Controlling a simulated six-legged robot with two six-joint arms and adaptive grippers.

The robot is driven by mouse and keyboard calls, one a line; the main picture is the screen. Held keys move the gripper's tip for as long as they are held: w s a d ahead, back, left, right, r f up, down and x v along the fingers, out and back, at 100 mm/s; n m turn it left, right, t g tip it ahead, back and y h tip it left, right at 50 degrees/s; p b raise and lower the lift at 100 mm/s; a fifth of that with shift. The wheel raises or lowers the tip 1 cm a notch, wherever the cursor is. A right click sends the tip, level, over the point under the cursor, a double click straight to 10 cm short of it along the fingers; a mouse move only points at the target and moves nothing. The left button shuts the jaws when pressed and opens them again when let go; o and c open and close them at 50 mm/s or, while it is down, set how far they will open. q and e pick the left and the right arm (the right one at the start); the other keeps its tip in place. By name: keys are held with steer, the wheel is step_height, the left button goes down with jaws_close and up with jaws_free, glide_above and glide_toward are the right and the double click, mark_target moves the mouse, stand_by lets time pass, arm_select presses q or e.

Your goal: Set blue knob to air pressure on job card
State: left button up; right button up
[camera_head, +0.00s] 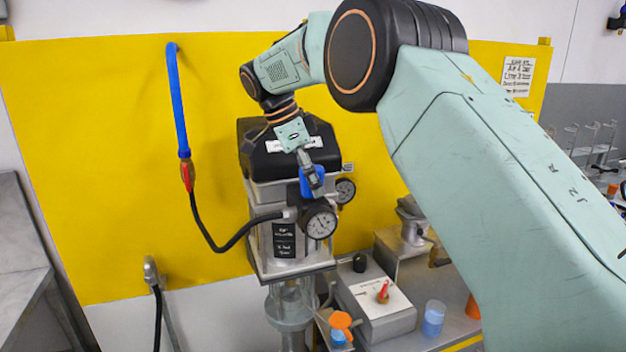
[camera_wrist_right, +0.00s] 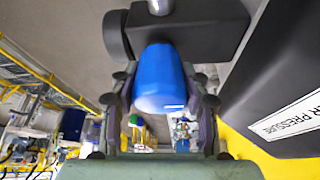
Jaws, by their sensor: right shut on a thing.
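The blue knob (camera_head: 307,182) is on the front of the agitator's air unit, just above a round pressure gauge (camera_head: 320,222). My right gripper (camera_head: 311,176) reaches down from above and is shut on the knob, hiding part of it. In the right wrist view the knob (camera_wrist_right: 160,80) sits between the fingers of the right gripper (camera_wrist_right: 163,105). A white label reading "PRESSURE" (camera_wrist_right: 292,118) is at the right there. A white card with writing (camera_head: 517,75) hangs on the wall at the upper right. Its small text is hard to read. My left gripper is out of view.
A second gauge (camera_head: 345,190) sits just behind the first. A blue and black hose (camera_head: 182,110) runs down the yellow panel (camera_head: 110,150) into the unit.

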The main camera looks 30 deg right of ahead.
steer(key=shift+w+r, duration=0.1)
steer(key=shift+r, duration=0.15)
steer(key=o, duration=1.2)
steer(key=shift+a+f, duration=0.1)
steer(key=shift+a, duration=0.05)
steer(key=shift+f, duration=0.1)
steer(key=v, duration=0.6)
steer(key=shift+a+r, duration=0.15)
steer(key=shift+r, duration=0.55)
steer(key=shift+a, duration=0.1)
